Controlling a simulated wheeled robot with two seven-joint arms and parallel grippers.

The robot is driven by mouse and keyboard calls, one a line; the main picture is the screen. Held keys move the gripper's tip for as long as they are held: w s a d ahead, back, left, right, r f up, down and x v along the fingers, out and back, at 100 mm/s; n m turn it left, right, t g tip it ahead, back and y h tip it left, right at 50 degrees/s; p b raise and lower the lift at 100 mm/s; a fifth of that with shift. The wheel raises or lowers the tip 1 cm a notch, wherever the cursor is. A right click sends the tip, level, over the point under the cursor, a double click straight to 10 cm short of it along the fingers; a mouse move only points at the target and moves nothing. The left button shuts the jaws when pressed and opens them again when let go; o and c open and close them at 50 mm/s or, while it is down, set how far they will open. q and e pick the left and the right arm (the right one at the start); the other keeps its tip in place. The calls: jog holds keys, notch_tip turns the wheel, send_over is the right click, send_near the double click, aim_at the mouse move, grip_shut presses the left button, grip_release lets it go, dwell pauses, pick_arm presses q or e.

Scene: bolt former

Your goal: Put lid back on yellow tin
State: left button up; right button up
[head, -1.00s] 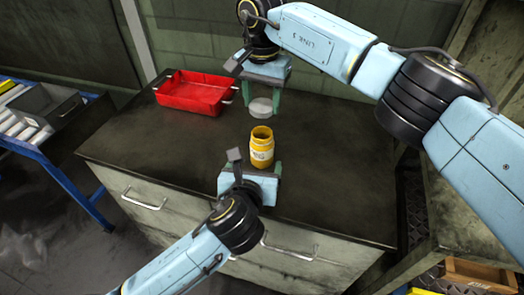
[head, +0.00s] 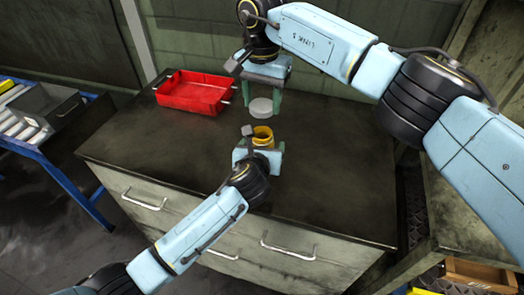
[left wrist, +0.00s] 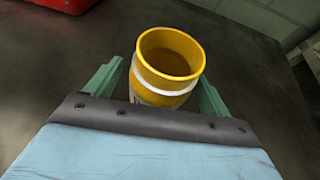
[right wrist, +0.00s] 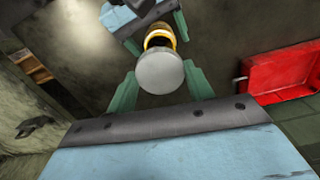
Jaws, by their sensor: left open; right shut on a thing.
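The yellow tin (head: 262,136) stands open and upright on the dark worktop, its lower part hidden by my left gripper in the head view. In the left wrist view the tin (left wrist: 168,62) sits between the green fingers of my left gripper (left wrist: 165,88), which is open around it. The grey round lid (head: 261,107) is held by my right gripper (head: 262,104), above and behind the tin. In the right wrist view the lid (right wrist: 160,72) lies between the green fingers, with the tin partly hidden beyond it.
A red tray (head: 193,92) stands at the back left of the worktop (head: 330,160). A blue rack with a grey bin (head: 45,108) is at the far left. The worktop to the right of the tin is clear.

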aim_at(262, 117)
pick_arm(q)
jog(key=shift+w, duration=0.2)
jog(key=shift+f, duration=0.1)
jog(key=c, duration=1.5)
pick_arm(e)
jog(key=shift+f, duration=2.5)
jog(key=shift+f, duration=0.9)
jog(key=shift+f, duration=0.5)
